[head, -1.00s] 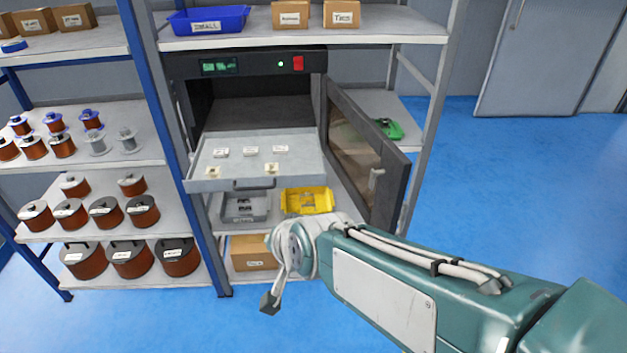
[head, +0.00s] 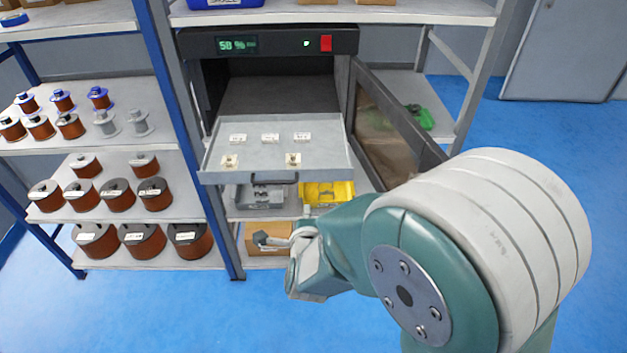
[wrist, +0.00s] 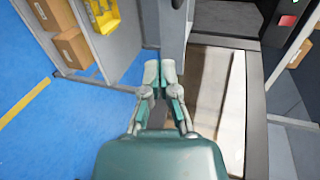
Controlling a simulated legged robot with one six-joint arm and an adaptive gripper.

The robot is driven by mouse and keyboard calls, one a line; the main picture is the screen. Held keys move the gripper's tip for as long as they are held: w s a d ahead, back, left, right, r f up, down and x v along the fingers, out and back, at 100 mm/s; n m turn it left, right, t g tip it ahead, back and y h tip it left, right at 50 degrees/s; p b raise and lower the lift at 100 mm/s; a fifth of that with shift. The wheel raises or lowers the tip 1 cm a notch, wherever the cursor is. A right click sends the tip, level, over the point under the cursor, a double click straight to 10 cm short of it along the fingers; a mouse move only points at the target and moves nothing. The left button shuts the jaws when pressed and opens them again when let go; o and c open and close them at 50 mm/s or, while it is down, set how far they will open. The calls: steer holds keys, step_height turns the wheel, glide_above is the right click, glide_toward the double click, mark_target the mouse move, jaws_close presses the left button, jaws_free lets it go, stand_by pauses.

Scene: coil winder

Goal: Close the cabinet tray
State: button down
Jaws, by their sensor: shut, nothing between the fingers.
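The grey cabinet tray (head: 265,150) is pulled out of the dark cabinet (head: 197,90) at mid-height in the head view. A dark handle (head: 262,178) is on its front edge, and several small labelled parts lie on it. My gripper (head: 266,240) is below and in front of the tray, apart from it, partly hidden by my arm. In the wrist view its two fingers (wrist: 160,72) are together with nothing between them. The view there is turned sideways, and I cannot clearly pick out the tray.
The cabinet door (head: 385,105) stands open on the right, its lower end behind my arm. A yellow bin (head: 340,192) and a grey bin (head: 243,197) sit beneath the tray. Spools of wire fill the left shelves. Open blue floor (head: 150,310) lies in front.

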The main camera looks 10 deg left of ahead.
mark_target(306, 178)
steer(key=x, duration=0.8)
steer(key=r+x, duration=0.1)
steer(key=x, duration=0.3)
steer(key=shift+w+a, duration=0.2)
